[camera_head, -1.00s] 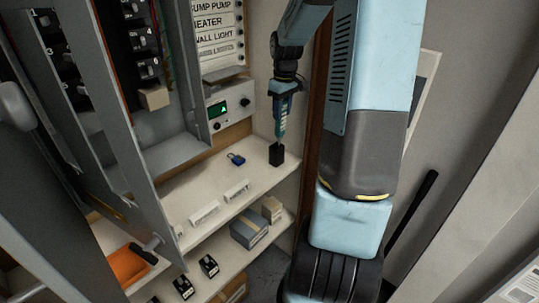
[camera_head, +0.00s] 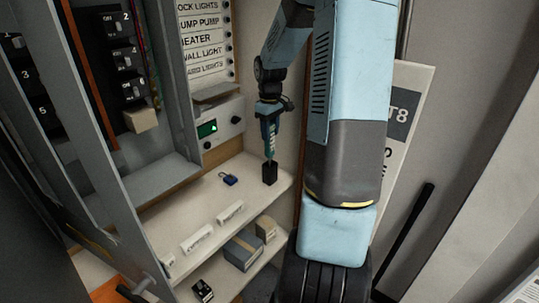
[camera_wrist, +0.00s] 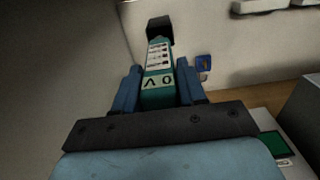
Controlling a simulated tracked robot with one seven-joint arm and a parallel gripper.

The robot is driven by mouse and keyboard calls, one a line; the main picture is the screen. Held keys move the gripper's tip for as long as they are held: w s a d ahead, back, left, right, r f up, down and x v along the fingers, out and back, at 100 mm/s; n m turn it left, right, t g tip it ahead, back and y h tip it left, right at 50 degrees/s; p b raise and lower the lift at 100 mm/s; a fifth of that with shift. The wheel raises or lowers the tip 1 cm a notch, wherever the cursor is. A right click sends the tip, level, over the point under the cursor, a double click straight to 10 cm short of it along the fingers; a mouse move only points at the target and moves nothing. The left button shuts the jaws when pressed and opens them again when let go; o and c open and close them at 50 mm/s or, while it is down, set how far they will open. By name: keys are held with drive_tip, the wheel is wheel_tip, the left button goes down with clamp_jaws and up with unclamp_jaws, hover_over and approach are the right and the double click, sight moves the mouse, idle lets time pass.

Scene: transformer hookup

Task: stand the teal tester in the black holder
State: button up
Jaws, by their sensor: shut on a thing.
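My gripper (camera_head: 269,113) is shut on the teal tester (camera_head: 270,136) and holds it about upright, its thin tip pointing down. The black holder (camera_head: 270,174) is a small block near the right end of the white shelf (camera_head: 200,212). The tip is directly over the holder and reaches its top; I cannot tell whether it is inside. In the wrist view, the tester (camera_wrist: 158,68) lies between both fingers, its labelled face showing. The holder (camera_wrist: 159,28) is at its far end, and the tip is hidden there.
A blue padlock (camera_head: 228,179) lies on the shelf left of the holder. White labelled blocks (camera_head: 197,238) stand nearer the front edge. A panel with a green screen (camera_head: 207,128) is behind. Boxes (camera_head: 243,249) sit on the lower shelf. The wall is close on the right.

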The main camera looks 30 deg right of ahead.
sight(270, 145)
drive_tip(key=shift+f, duration=3.05)
drive_tip(key=o, duration=1.1)
drive_tip(key=shift+c, duration=0.2)
